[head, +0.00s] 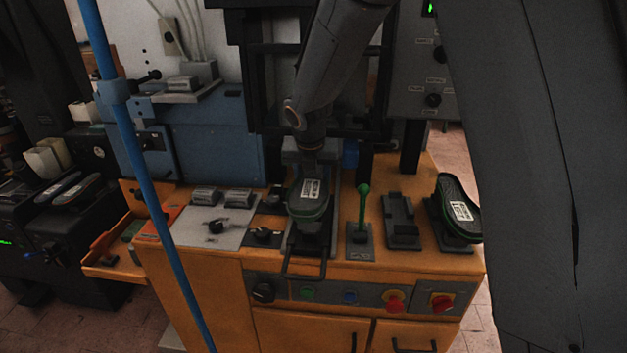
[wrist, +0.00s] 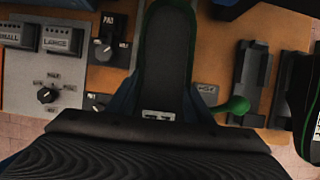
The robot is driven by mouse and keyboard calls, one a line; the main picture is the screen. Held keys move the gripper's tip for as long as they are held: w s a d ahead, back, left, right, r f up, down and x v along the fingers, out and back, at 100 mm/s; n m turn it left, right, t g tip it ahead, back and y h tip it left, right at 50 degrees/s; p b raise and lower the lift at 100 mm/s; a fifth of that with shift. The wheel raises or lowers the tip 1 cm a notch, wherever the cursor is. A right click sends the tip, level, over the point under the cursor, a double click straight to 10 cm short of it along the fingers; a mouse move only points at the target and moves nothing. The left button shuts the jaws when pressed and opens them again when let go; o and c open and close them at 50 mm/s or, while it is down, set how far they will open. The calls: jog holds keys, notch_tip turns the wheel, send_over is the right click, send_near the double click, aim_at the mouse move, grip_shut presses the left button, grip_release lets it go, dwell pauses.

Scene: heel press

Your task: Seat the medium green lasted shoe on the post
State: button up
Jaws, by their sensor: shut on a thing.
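A dark shoe with green trim (head: 308,205) is sole up, with a white label on it, at the middle of the orange bench. My gripper (head: 311,158) is shut on this shoe at its far end. In the wrist view the shoe's dark sole (wrist: 166,60) with green edging runs up the middle. The post is hidden under or behind the shoe, so I cannot tell whether the shoe touches it. A second green-trimmed shoe (head: 458,208) leans on a dark stand at the bench's right end; part of it shows at the right edge of the wrist view (wrist: 313,110).
A green-knobbed lever (head: 363,205) stands close right of the held shoe. An empty dark cradle (head: 401,222) is beyond it. A grey panel (head: 210,228) with blocks and a knob is at left. Buttons (head: 350,297) line the bench front. A blue pole (head: 150,165) crosses the left foreground.

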jog(key=shift+f, duration=0.45)
dwell(0.3)
jog(key=o, duration=1.5)
jog(key=shift+f, duration=0.1)
jog(key=shift+b+v, duration=0.75)
jog(key=shift+v, duration=3.2)
